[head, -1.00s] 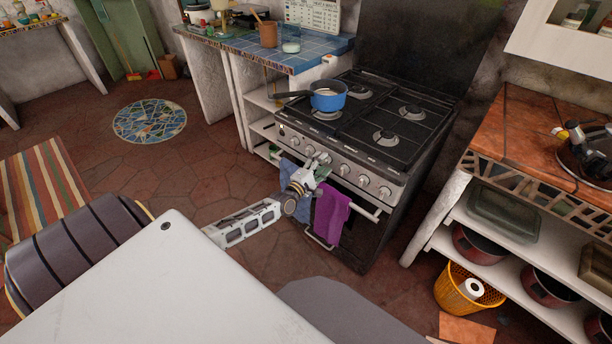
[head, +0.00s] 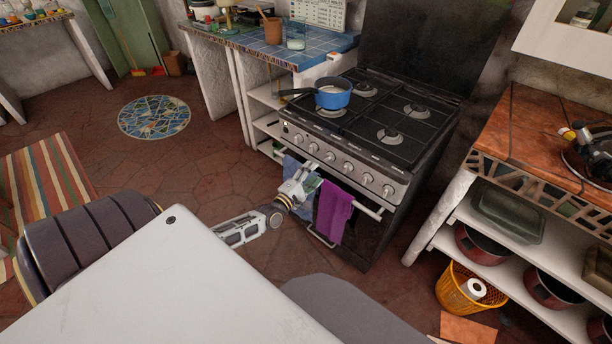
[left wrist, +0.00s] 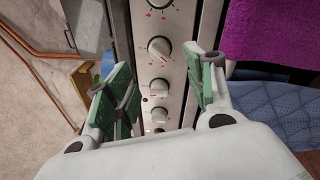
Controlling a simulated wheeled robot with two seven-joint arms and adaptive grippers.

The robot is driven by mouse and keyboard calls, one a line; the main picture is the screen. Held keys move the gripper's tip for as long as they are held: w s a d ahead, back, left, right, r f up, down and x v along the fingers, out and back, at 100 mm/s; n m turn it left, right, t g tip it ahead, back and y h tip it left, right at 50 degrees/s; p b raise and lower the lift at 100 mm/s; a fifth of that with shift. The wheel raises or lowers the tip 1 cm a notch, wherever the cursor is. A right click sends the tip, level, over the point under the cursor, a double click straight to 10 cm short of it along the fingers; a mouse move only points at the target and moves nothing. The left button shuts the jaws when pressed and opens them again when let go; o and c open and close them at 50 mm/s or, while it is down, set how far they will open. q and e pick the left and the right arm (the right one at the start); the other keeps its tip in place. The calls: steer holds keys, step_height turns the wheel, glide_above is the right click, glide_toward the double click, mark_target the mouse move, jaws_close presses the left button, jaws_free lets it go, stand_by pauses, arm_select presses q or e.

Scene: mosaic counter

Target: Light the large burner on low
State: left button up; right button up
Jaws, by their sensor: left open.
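The black stove (head: 365,118) has a row of pale knobs on its front panel (head: 338,160). No flame shows on the visible burners; the front right burner (head: 389,135) looks among the larger ones. A blue pot (head: 333,97) covers most of the front left burner. My left gripper (head: 303,178) is open and empty, in front of the left part of the panel, just below the knobs. In the left wrist view, several knobs (left wrist: 159,48) show beyond and between its green-padded fingers (left wrist: 157,72), apart from them. One knob looks slanted. My right gripper is out of view.
A purple towel (head: 333,212) and a blue cloth (head: 298,200) hang on the oven handle, close to my left gripper. A tiled counter (head: 330,48) stands left of the stove. A wooden-topped counter (head: 530,125) stands to the right.

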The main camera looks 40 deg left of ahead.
arm_select(q)
steer(key=shift+s+f, duration=0.1)
steer(key=shift+s, duration=1.6)
jaws_close()
stand_by(0.5)
